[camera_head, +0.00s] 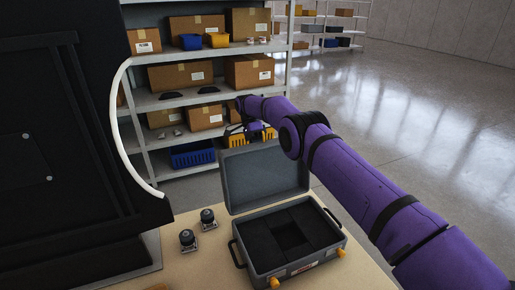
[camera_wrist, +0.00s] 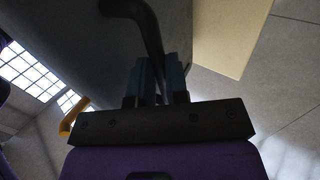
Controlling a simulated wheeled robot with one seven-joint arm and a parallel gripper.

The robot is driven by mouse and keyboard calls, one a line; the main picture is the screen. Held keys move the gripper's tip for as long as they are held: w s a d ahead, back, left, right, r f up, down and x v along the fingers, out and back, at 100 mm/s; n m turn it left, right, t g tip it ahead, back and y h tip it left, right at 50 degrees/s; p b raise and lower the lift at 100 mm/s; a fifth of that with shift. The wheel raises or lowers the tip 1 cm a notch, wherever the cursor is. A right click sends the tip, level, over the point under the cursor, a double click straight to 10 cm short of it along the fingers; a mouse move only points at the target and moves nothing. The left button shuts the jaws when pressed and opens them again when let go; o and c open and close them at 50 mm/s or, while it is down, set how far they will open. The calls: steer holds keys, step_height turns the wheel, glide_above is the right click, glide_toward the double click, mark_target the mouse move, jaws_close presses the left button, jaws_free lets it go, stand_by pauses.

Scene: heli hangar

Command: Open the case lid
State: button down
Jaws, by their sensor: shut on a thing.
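The grey case (camera_head: 333,243) stands on the table with its lid (camera_head: 265,175) raised, roughly upright at the back. Its dark foam interior with a square recess is exposed. My gripper reaches over to the lid's top edge in the head view, where its fingertips are hard to make out. In the wrist view my gripper (camera_wrist: 160,85) is shut on a black handle (camera_wrist: 149,28) in front of a dark grey surface, apparently the lid. An orange latch (camera_wrist: 74,114) shows at left there. Orange latches (camera_head: 275,282) also show on the case's front.
Two small black-topped parts (camera_head: 187,239) stand on the table (camera_head: 205,265) left of the case. A large black structure with a white curved edge (camera_head: 125,130) is at left. Shelves (camera_head: 215,52) with boxes and bins stand behind. The floor at right is clear.

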steer(key=shift+s+f, duration=0.1)
steer(key=shift+f, duration=0.3)
steer(key=c, duration=1.1)
jaws_free()
steer(key=shift+r, duration=0.2)
steer(key=shift+r, duration=0.2)
